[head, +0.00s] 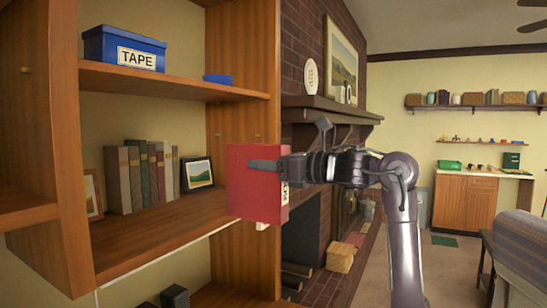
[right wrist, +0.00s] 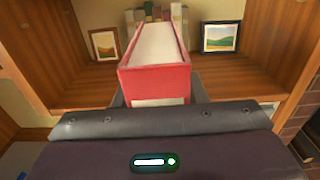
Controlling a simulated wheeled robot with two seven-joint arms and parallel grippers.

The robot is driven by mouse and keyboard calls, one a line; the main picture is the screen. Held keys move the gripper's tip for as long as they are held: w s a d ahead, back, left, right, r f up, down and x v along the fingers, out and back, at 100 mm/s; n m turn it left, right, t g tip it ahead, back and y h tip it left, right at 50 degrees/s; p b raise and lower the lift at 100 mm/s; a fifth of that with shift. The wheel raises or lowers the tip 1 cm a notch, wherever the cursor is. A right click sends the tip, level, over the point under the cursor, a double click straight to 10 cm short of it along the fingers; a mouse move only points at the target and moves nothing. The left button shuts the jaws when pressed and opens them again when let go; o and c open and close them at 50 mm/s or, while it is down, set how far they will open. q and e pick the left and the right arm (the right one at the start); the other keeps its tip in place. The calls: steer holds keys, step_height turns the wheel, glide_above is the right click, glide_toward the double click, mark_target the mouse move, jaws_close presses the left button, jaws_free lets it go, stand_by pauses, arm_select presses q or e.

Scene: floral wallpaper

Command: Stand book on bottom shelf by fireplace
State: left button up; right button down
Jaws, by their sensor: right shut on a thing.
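A red book (head: 256,190) is held upright in front of the shelf unit's right edge in the head view. My right gripper (head: 270,166) is shut on it. In the right wrist view the red book (right wrist: 156,82) stands out ahead of the gripper (right wrist: 155,100), its pale page edges facing up. The middle shelf (head: 160,225) holds a row of upright books (head: 140,175) behind it. The bottom shelf (head: 225,296) shows only in part at the lower edge. The brick fireplace (head: 312,225) stands right of the unit. My left gripper is out of view.
A framed picture (head: 197,174) and another frame (head: 93,195) flank the row of books. A blue TAPE box (head: 124,50) sits on the shelf above. Dark objects (head: 174,297) stand on the bottom shelf. The mantel (head: 330,108) juts out at right.

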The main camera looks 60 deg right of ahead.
steer(key=w+a+f+p, duration=0.1)
steer(key=w+f+p, duration=0.1)
steer(key=w+p, duration=1.2)
steer(key=shift+w+a+p, duration=0.35)
steer(key=shift+w, duration=3.2)
